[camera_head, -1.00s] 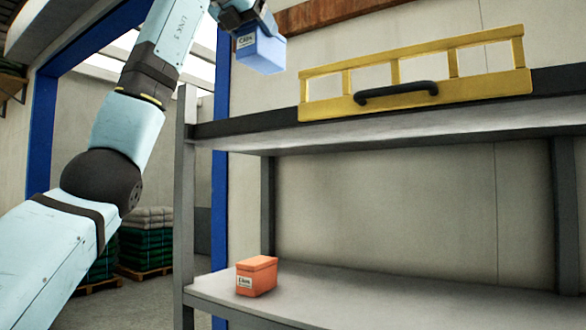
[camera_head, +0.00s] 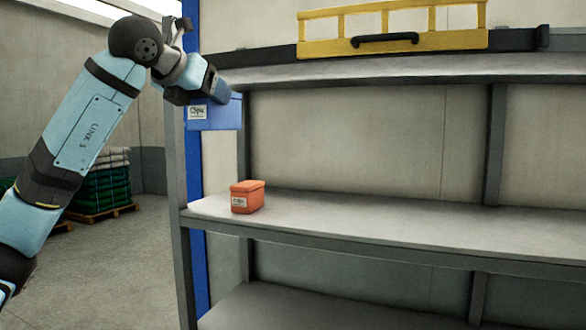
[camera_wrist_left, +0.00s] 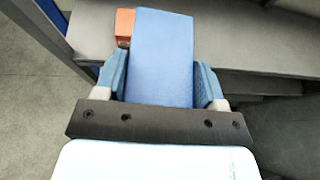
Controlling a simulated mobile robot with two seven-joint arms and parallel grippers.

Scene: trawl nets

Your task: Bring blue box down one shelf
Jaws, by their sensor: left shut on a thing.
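My left gripper (camera_head: 208,88) is shut on the blue box (camera_head: 214,113), which has a white label. It holds the box in the air at the left end of the shelf unit, a little below the level of the top shelf (camera_head: 400,68) and above the level of the middle shelf (camera_head: 370,226). In the left wrist view the blue box (camera_wrist_left: 162,58) sits between the two blue fingers of the left gripper (camera_wrist_left: 162,82). My right gripper is in neither view.
An orange box (camera_head: 247,197) stands on the middle shelf near its left end, and it shows past the blue box in the wrist view (camera_wrist_left: 124,26). The middle shelf is clear right of the orange box. A grey post (camera_head: 178,215) bounds the shelf's left end.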

